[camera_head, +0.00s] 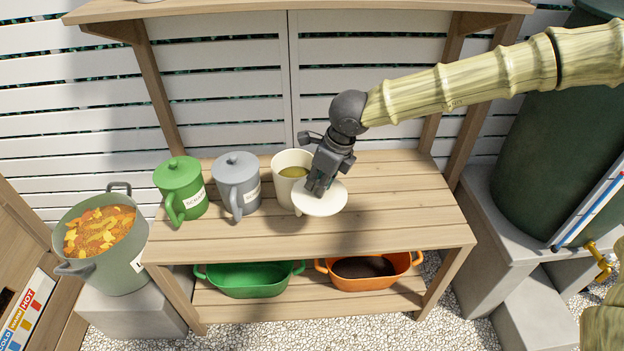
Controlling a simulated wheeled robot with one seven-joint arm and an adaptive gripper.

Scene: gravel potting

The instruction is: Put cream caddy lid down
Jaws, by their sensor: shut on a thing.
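The cream caddy lid (325,206) is a pale round disc in the head view. My gripper (318,190) is shut on it from above, toward the front right of the cream caddy (289,189). The lid looks close to the wooden table (400,235), but I cannot tell whether it touches it. The cream caddy stands upright and open, with something olive-coloured inside. The lid and my gripper cover part of its right side.
A grey lidded caddy (237,184) and a green lidded caddy (181,189) stand to the left. A green tub (250,284) and an orange tub (402,263) sit on the lower shelf. The tabletop's right side is clear. A pot (118,262) stands left of the table.

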